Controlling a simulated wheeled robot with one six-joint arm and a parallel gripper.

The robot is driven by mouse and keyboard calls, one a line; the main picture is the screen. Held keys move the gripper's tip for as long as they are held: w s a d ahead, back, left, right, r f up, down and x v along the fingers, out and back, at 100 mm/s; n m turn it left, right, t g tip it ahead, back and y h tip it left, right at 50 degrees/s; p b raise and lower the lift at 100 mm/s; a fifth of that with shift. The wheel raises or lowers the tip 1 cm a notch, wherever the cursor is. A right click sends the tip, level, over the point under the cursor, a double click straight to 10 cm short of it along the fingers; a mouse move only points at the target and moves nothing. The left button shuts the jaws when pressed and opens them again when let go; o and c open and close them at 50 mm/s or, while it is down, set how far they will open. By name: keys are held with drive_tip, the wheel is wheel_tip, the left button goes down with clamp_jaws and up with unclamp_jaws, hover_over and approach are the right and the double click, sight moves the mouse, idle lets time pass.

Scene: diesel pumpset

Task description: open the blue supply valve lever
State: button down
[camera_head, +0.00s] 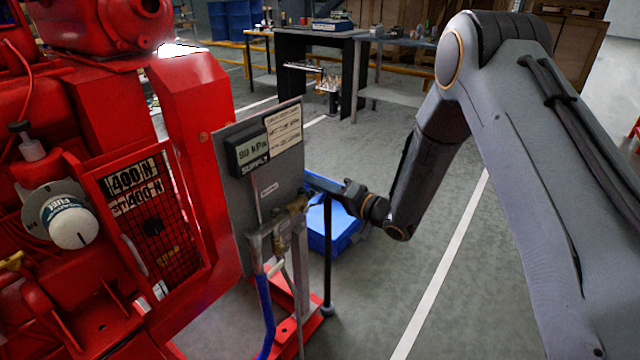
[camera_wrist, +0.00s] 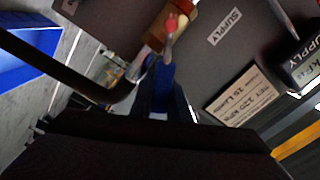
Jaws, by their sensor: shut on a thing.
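The supply valve is a brass body (camera_head: 291,213) low on the front of the grey panel (camera_head: 274,196). In the wrist view the brass valve body (camera_wrist: 181,22) has a red-centred stem, and a metal lever with a blue sleeve (camera_wrist: 164,76) runs from it towards my gripper. My gripper (camera_head: 318,187) reaches in from the right in the head view, close in front of the panel. In the wrist view my gripper (camera_wrist: 166,100) is shut on the blue lever. The fingers hide part of the sleeve, and in the head view the lever is hard to make out.
A digital display (camera_head: 252,153) and a label plate (camera_head: 284,128) are on the panel. A blue hose (camera_head: 265,310) hangs below, and a dark upright post (camera_head: 328,255) stands close by. The red pumpset (camera_head: 195,140) fills the left. A blue crate (camera_head: 335,236) lies behind; floor to the right is clear.

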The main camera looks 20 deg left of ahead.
drive_tip(key=c, duration=1.7)
unclamp_jaws()
drive_tip(key=shift+f, duration=0.1)
drive_tip(key=shift+d, duration=0.15)
